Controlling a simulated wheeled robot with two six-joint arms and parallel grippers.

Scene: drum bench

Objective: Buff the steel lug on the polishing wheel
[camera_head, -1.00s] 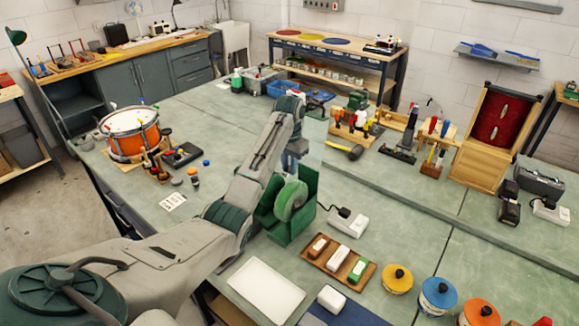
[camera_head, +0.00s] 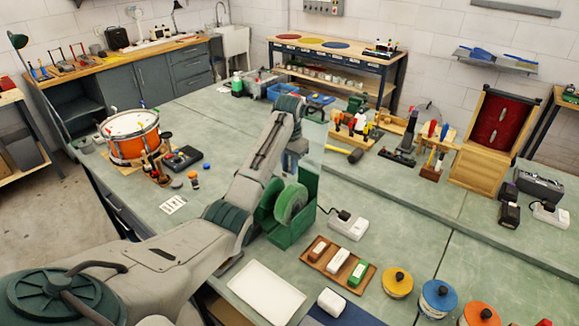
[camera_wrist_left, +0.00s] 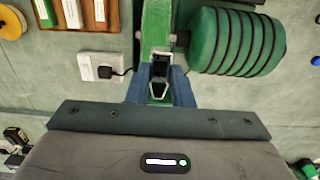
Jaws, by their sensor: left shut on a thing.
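The green polishing wheel (camera_head: 292,203) stands in its green open housing (camera_head: 308,182) on the bench. My left gripper (camera_head: 291,160) is behind the wheel, pointing down, partly hidden by my own arm and the housing. In the left wrist view, its blue fingers (camera_wrist_left: 160,83) are shut on a small dark metallic piece, apparently the steel lug (camera_wrist_left: 160,68). The lug is close to the housing's green edge; I cannot tell whether it touches the wheel. A ribbed green round form at right there appears to be the wheel's edge. My right gripper is out of view.
A white power strip (camera_head: 348,223) with a plug is right of the housing. A wooden tray with colored bars (camera_head: 338,257), a white tray (camera_head: 265,289) and several round tins (camera_head: 397,281) are in front. An orange drum (camera_head: 131,136) stands at left.

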